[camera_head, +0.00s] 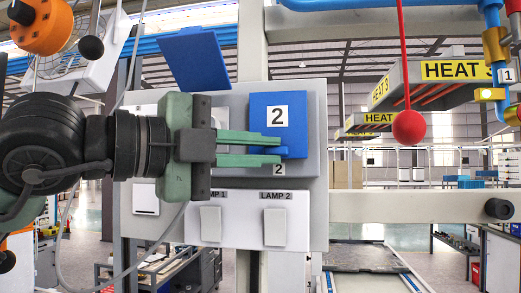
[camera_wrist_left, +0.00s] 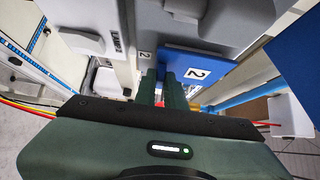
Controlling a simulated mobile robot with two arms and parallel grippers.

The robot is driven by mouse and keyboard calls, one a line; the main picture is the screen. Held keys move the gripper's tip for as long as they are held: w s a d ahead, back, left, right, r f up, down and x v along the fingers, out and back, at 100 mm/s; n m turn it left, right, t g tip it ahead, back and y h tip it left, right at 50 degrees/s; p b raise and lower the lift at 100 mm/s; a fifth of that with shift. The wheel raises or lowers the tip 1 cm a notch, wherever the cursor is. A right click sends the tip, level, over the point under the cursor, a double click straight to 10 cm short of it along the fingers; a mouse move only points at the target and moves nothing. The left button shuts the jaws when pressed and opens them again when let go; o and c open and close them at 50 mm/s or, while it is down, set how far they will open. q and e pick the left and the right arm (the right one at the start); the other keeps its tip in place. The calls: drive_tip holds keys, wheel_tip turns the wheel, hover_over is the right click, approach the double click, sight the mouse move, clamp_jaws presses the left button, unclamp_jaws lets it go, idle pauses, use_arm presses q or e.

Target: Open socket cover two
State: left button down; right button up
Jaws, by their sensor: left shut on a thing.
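Socket cover two (camera_head: 276,110) is a blue flap with a white "2" label, lying flat and closed over its grey socket box on the panel. It also shows in the left wrist view (camera_wrist_left: 215,65). My left gripper (camera_head: 280,149) reaches in from the left, its green fingers at the cover's lower edge. It is shut on the small blue tab there. In the left wrist view the fingers (camera_wrist_left: 163,85) meet the cover's lower edge, and the grip itself is partly hidden. My right gripper is in neither view.
Another blue cover (camera_head: 197,60) stands raised at the upper left of the panel. Lamp switches (camera_head: 275,227) sit just below my gripper. A red ball (camera_head: 408,127) hangs on a red rod to the right, near heat-labelled units (camera_head: 455,70). A grey beam (camera_head: 415,206) runs right.

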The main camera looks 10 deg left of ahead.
sight(256, 125)
use_arm(q)
drive_tip(key=shift+s+d, duration=0.1)
idle(0.6)
drive_tip(key=shift+s+r+n+g+y, duration=0.3)
drive_tip(key=shift+s+n+g, duration=0.2)
drive_tip(key=shift+s+r+n+g+y+p, duration=0.3)
drive_tip(key=shift+s+r+n+p, duration=0.1)
drive_tip(key=shift+s, duration=0.1)
drive_tip(key=shift+s+r+n+g+y+p, duration=0.7)
drive_tip(key=shift+s+r+n+g+p, duration=0.45)
drive_tip(key=shift+g+p, duration=0.2)
drive_tip(key=shift+r, duration=0.1)
